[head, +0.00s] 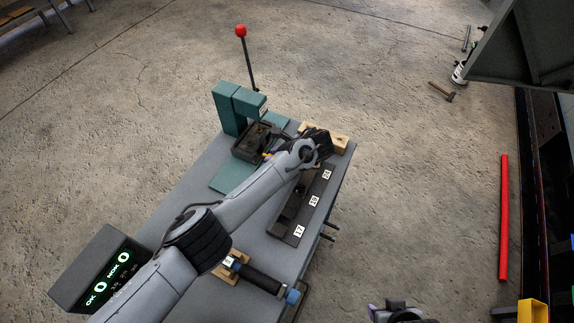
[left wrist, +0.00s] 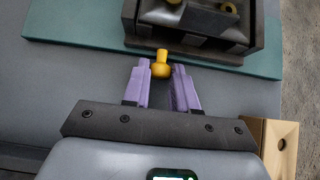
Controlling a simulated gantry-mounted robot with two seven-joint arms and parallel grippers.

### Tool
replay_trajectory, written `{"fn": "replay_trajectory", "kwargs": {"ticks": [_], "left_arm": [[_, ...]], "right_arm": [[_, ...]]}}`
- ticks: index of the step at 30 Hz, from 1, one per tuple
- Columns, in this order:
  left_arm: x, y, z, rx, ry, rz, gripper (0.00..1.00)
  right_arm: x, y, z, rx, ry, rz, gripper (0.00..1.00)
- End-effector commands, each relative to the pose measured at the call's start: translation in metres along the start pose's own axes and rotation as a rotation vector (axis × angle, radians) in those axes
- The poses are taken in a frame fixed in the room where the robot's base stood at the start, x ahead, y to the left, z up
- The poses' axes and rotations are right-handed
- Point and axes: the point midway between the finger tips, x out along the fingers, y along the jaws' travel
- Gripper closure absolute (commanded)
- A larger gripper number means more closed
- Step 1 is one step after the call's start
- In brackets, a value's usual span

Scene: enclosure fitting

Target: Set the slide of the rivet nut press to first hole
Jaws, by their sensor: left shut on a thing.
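The teal rivet nut press (head: 232,108) stands at the far end of the grey table, its lever topped by a red ball (head: 240,31). Its dark slide (head: 250,146) sits on the teal base; in the left wrist view the dark slide block (left wrist: 190,45) is at the top. My left gripper (head: 271,156) is beside the slide's near side, partly hidden by my arm. In the left wrist view its purple fingers (left wrist: 161,72) are shut on a yellow knob (left wrist: 161,62) in front of the slide. My right gripper (head: 394,312) shows only partly at the bottom edge. Which hole the slide is at cannot be told.
A dark plate with number labels (head: 303,218) lies right of my left arm. A wooden block (head: 340,141) is at the table's far right corner. A blue-capped tool (head: 265,281) lies near the front. A counter display (head: 100,268) reads OK 0, NOK 0.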

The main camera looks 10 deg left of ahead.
Motion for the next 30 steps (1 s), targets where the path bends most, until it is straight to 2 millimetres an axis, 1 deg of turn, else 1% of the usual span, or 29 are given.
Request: {"fn": "replay_trajectory", "kwargs": {"ticks": [8, 9, 14, 23, 26, 30], "left_arm": [[-0.001, 0.000, 0.000, -0.001, 0.002, 0.000, 1.00], [-0.001, 0.000, 0.000, -0.001, 0.002, 0.000, 0.72], [-0.001, 0.000, 0.000, -0.001, 0.002, 0.000, 0.48], [-0.001, 0.000, 0.000, -0.001, 0.002, 0.000, 0.48], [-0.007, -0.001, 0.000, 0.000, 0.002, -0.001, 0.48], [-0.024, -0.001, 0.001, -0.001, 0.003, -0.002, 0.48]], "right_arm": [[-0.001, 0.000, -0.002, 0.003, 0.005, 0.000, 0.53], [-0.001, 0.000, -0.002, 0.004, 0.005, 0.000, 0.53], [-0.001, 0.001, -0.002, 0.005, 0.005, 0.000, 0.53], [-0.001, 0.001, -0.003, 0.005, 0.006, 0.001, 0.53], [-0.002, 0.001, -0.003, 0.005, 0.006, 0.001, 0.53], [-0.006, 0.001, -0.004, 0.005, 0.006, 0.001, 0.53]]}}
